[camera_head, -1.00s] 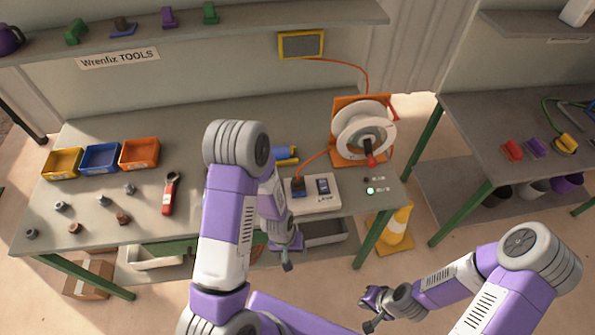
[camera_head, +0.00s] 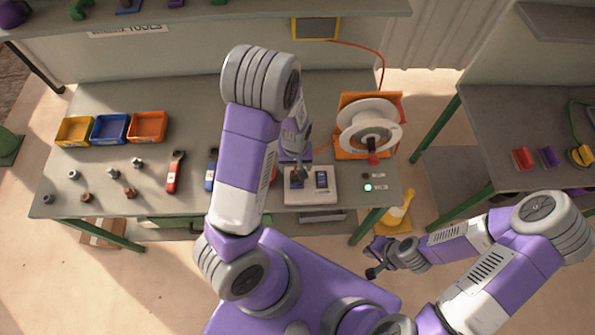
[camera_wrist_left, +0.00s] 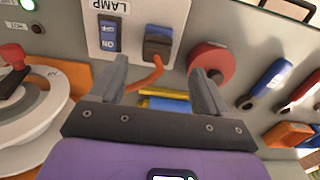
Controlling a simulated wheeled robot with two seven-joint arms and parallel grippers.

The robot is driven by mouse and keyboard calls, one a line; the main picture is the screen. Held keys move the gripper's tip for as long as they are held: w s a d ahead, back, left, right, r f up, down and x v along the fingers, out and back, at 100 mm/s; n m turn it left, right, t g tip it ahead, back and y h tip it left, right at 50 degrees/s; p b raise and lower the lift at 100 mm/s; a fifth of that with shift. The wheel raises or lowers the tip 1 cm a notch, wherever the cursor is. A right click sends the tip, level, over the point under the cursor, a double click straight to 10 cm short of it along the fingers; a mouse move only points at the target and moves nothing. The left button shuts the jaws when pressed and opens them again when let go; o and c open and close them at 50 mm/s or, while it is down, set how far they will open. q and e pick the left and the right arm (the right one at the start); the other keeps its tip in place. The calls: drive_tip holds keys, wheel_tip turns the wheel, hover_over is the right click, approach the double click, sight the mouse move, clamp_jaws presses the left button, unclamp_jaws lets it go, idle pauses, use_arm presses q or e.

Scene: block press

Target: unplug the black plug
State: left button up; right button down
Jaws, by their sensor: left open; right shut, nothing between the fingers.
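The black plug (camera_wrist_left: 158,45) sits in the white socket box (camera_head: 312,199), with an orange cable (camera_wrist_left: 157,68) coming out of it. In the head view the plug (camera_head: 297,182) is partly covered by my left gripper (camera_head: 297,168). In the left wrist view my left gripper (camera_wrist_left: 160,90) is open and empty, its fingers pointing towards the plug but apart from it. The blue switch (camera_wrist_left: 109,38), marked ON, is beside the plug under the word LAMP. My right gripper (camera_head: 373,262) is shut and empty, in front of the bench.
The cable reel (camera_head: 368,125) on its orange stand is right of the box. A green light (camera_head: 368,188) glows near the bench edge. A red round thing (camera_wrist_left: 211,62) is close to the plug.

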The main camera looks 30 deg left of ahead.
sight(297, 176)
use_arm(q)
drive_tip(key=shift+w+f, duration=0.3)
drive_tip(key=shift+w, duration=0.15)
drive_tip(key=shift+w+f, duration=0.15)
drive_tip(key=shift+f, duration=0.1)
drive_tip(key=shift+s+f+b, duration=0.3)
drive_tip(key=shift+f+b, duration=0.25)
drive_tip(key=shift+b, duration=0.3)
wheel_tip(297, 176, down, 7)
drive_tip(key=b, duration=0.6)
drive_tip(key=shift+w+f, duration=0.15)
use_arm(e)
wheel_tip(297, 176, down, 8)
drive_tip(key=shift+w, duration=0.45)
drive_tip(key=shift+r, duration=0.1)
use_arm(q)
drive_tip(key=shift+c, duration=0.2)
